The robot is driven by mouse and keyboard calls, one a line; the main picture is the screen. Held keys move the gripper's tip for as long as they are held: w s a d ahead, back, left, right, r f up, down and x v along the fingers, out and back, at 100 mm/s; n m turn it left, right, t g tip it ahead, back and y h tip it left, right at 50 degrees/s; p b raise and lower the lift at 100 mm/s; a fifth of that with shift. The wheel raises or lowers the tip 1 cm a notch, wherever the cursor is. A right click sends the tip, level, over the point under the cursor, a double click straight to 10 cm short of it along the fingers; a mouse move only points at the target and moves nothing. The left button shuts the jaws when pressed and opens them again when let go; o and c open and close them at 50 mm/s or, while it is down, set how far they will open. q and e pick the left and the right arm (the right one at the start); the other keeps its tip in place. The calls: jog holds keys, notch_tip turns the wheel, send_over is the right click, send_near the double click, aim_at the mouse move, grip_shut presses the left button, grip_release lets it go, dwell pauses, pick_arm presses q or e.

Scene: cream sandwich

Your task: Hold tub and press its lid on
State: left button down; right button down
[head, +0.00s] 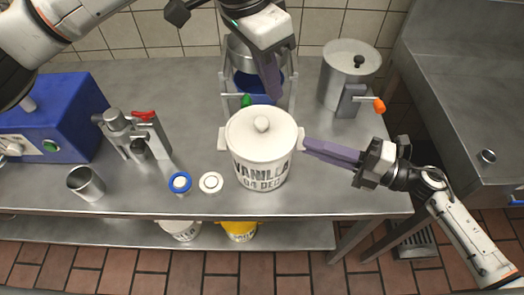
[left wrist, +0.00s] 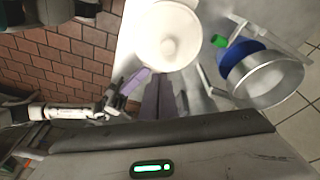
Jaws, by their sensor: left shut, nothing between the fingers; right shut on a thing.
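The white tub (head: 262,170), printed VANILLA, stands upright on the steel counter. Its white lid (head: 258,133) with a round knob sits on its top; I cannot tell whether it is fully seated. The lid also shows from above in the left wrist view (left wrist: 167,34). My left gripper (head: 272,92) is shut and empty, above and just behind the lid's knob. Its dark fingers show in the left wrist view (left wrist: 158,98), pointing at the lid. My right gripper (head: 308,147) is shut on the tub's right side handle, its purple fingers coming from the right.
A metal bowl in a stand with a blue vessel (head: 247,82) is behind the tub. A steel pot with an orange-handled tap (head: 348,75) is at back right. A blue machine (head: 60,120), a red-levered press (head: 135,135), a metal cup (head: 86,183) and two small rings (head: 180,183) are left.

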aim_at(263, 120)
pick_arm(q)
jog(key=shift+y, duration=0.3)
jog(key=shift+w+a+f, duration=0.1)
jog(key=shift+a+f, duration=0.2)
jog(key=shift+f, duration=0.7)
jog(key=shift+w+a+f, duration=0.15)
jog(key=shift+a+f, duration=0.2)
jog(key=shift+f, duration=0.6)
jog(key=shift+w+a+f, duration=0.1)
jog(key=shift+a+f, duration=0.2)
jog(key=shift+f, duration=0.7)
jog(key=shift+f, duration=0.65)
dwell(0.9)
notch_tip(263, 120, up, 7)
dwell(1.1)
jog(key=shift+r, duration=0.1)
pick_arm(e)
jog(key=c, duration=1.8)
grip_release()
